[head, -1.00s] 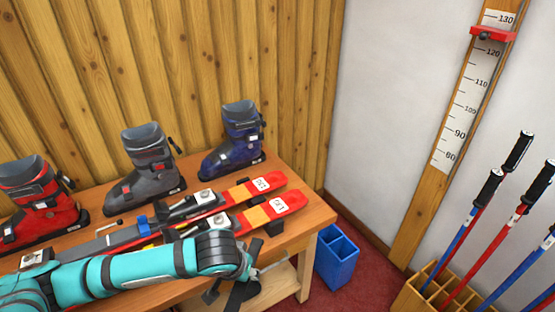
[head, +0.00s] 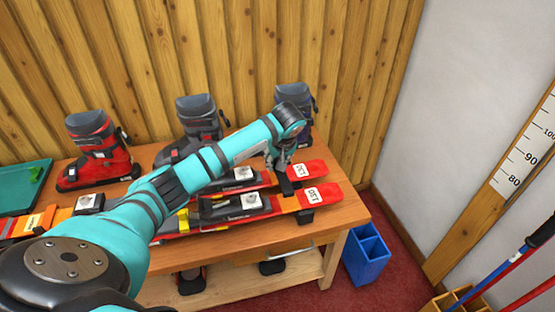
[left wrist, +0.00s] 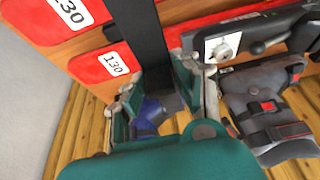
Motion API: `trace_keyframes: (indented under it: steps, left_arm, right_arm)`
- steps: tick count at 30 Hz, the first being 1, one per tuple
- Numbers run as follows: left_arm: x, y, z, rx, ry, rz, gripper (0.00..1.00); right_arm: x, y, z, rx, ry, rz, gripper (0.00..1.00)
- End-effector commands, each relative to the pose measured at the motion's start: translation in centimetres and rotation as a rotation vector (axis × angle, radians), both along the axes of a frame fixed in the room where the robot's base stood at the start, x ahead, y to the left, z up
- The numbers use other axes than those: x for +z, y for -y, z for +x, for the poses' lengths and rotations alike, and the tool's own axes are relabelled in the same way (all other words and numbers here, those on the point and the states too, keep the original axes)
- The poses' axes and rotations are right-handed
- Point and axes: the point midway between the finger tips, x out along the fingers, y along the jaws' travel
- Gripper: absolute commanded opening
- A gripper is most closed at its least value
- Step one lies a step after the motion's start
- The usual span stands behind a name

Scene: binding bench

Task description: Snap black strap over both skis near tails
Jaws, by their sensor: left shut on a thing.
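Two red skis with white "130" labels lie side by side on the bench, the far ski (head: 312,168) and the near ski (head: 323,196). Both also show in the left wrist view, the far ski (left wrist: 90,68) and the near ski (left wrist: 40,25). The black strap (head: 285,184) runs crosswise at the skis just left of the labels; in the left wrist view the strap (left wrist: 140,35) spans both skis and leads between my fingers. My left gripper (head: 282,160) is shut on the strap at the far ski's outer edge. Its fingertips (left wrist: 160,90) partly hide the strap's end. My right gripper is not in view.
Red (head: 98,150), grey (head: 198,125) and blue (head: 293,105) boots stand along the bench's back. A green tray (head: 22,190) is at the left. A blue bin (head: 367,255) stands on the floor right of the bench. The bench's right end is clear.

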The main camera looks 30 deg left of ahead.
Motion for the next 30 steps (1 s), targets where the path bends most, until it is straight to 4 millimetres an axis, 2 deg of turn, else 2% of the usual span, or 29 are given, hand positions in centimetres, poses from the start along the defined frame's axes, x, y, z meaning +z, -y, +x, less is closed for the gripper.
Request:
trace_keyframes:
  steps: [15, 21, 29, 30]
  left_arm:
    - [-5.2, 0.0, 0.0, -0.002, 0.001, 0.002, 0.0]
    - [-6.0, 0.0, 0.0, -0.001, 0.0, 0.001, 0.0]
    - [-6.0, 0.0, 0.0, -0.002, 0.0, 0.001, 0.0]
    - [-6.0, 0.0, 0.0, -0.001, 0.0, 0.001, 0.27]
  right_arm:
    - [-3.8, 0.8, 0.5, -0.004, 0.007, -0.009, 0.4]
    - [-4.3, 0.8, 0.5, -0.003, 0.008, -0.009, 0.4]
    - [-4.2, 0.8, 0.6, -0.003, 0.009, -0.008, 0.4]
    - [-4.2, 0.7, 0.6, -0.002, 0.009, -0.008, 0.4]
